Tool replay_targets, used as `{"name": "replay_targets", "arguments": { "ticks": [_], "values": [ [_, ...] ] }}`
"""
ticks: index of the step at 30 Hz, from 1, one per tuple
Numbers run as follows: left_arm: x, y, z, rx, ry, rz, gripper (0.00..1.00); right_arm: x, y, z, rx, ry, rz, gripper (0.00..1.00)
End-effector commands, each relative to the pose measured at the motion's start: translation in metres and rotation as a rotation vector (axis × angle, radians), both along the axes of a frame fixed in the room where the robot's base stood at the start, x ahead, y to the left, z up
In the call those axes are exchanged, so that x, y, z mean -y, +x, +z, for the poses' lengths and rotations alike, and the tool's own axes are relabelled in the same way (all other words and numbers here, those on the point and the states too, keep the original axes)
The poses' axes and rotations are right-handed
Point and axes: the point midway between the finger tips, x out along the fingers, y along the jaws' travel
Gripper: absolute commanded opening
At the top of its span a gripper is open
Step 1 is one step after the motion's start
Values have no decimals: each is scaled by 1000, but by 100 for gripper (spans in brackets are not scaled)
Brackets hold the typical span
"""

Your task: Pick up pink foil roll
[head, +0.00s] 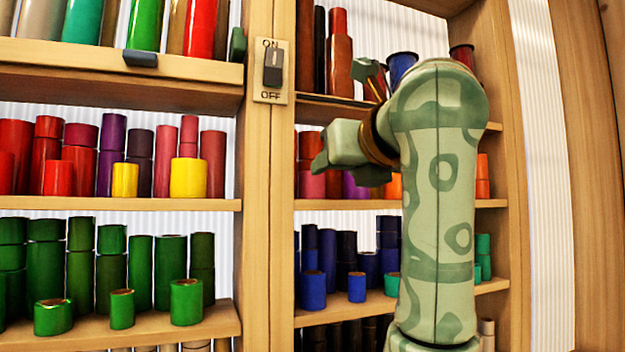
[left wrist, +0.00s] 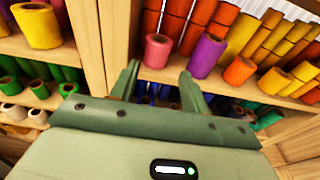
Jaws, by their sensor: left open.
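The pink foil roll (left wrist: 157,50) stands upright at the front of a middle shelf, just right of the wooden post, in the left wrist view. It also shows in the head view (head: 312,185), partly below my green hand. My left gripper (left wrist: 157,80) is open and empty, its two fingers pointing towards the shelf. The pink roll lies beyond the fingertips, roughly in line with the gap between them. In the head view, a patterned green arm rises at the right, and its hand hangs before this shelf section. My right gripper does not show.
A purple roll (left wrist: 207,55) stands close to the right of the pink one, then an orange roll (left wrist: 239,71). The wooden post (head: 264,200) carries a switch (head: 273,68). Blue rolls (head: 357,287) fill the shelf below. Yellow and green rolls stand left of the post.

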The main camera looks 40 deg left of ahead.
Motion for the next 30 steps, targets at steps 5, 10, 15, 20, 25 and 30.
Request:
{"name": "replay_targets", "arguments": {
  "ticks": [5,10,15,20,25,30],
  "values": [
    [-29,14,-3,0,1,4,46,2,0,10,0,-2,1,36],
    [-40,20,-6,0,0,3,46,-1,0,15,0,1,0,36],
    [-66,30,-9,-3,3,8,46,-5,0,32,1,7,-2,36],
    [-81,39,-14,-1,4,3,46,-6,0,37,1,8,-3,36],
    [-82,40,-16,1,2,0,46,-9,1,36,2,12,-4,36],
    [-82,40,-16,1,2,0,19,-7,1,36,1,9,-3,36]
  ]
}}
